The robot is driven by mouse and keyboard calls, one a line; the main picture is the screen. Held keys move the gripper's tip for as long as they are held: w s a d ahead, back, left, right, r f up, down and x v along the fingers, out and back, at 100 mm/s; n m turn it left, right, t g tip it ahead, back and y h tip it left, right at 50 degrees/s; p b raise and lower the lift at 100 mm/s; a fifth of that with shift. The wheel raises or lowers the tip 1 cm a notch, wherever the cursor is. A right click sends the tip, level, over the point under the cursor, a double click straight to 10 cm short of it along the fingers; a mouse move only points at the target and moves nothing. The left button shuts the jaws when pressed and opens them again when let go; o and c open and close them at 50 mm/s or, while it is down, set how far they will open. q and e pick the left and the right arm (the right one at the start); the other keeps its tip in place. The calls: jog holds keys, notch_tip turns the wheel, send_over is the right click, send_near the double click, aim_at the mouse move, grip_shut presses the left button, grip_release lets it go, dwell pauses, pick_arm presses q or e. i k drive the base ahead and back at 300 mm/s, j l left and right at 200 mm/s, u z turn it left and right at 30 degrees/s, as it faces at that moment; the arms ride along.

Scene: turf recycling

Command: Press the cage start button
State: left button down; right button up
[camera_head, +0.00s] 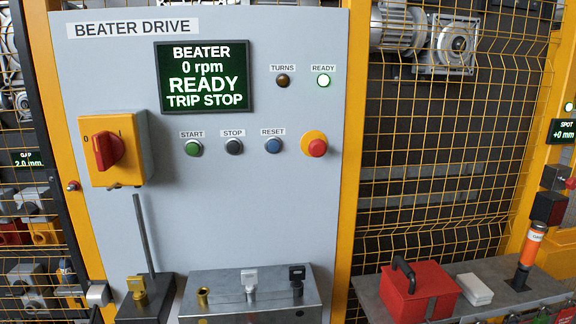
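A green button (193,148) labelled START sits on the grey BEATER DRIVE panel (110,75) in the head view, left of a dark STOP button (234,146) and a blue RESET button (273,146). No label reading "cage" is legible. The display (204,78) above reads BEATER, 0 rpm, READY, TRIP STOP. Neither of my grippers is in view.
A red rotary switch (108,151) on a yellow box and a red mushroom button (315,146) flank the buttons. Below is a metal box (220,284) with keys. Right are yellow mesh (440,150), a red box (420,294) and a shelf (510,305).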

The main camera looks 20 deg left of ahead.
aim_at(193, 148)
jog(key=u, duration=1.25)
